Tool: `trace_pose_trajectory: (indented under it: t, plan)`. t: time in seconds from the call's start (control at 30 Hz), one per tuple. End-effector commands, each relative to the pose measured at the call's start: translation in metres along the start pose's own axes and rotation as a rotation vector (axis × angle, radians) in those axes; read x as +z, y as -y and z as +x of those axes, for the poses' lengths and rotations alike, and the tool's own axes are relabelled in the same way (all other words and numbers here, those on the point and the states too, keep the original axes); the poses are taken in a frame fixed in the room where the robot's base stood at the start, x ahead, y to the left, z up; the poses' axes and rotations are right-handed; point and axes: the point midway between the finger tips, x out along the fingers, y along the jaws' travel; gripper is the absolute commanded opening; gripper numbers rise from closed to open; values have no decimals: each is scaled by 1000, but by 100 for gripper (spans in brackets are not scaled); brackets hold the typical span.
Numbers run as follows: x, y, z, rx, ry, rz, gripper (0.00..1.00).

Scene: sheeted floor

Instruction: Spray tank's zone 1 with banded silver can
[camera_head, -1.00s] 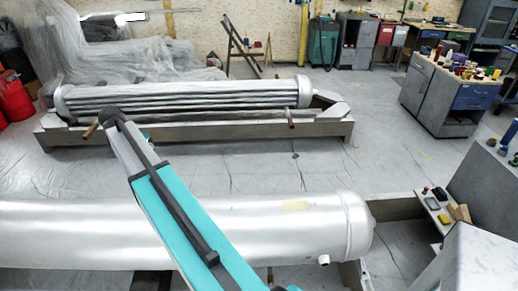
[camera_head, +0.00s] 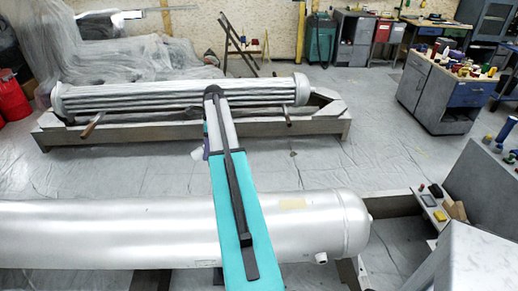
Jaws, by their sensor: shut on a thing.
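The tank (camera_head: 120,232) is a large, smooth silver cylinder lying across the foreground, with a domed right end. A faint yellowish patch (camera_head: 292,203) shows on its upper side near that end. My arm crosses in front of the tank, rises to a joint above the floor behind it, and hides a strip of the tank. My gripper is not clearly visible; it appears to be behind my arm. A small pale piece and a dark purplish piece show just left of the arm, too small to identify. I cannot make out the banded silver can.
A ribbed tube bundle (camera_head: 150,98) lies on a grey frame (camera_head: 70,138) behind the tank. Sheeted floor (camera_head: 330,165) is free between them. A grey cabinet (camera_head: 425,90) with several small items on top stands at right. A grey block (camera_head: 470,262) fills the lower right.

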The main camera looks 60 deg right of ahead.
Motion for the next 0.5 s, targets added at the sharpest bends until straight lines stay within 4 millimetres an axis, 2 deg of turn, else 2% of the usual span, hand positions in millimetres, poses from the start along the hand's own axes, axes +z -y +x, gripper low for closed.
trace_pose_trajectory:
  t: [0.03,0.37,0.5]
  plan:
    - [-15,0,-2,-11,29,57,35]
    - [-98,4,-12,-129,220,404,35]
    - [-137,4,-16,-198,295,547,35]
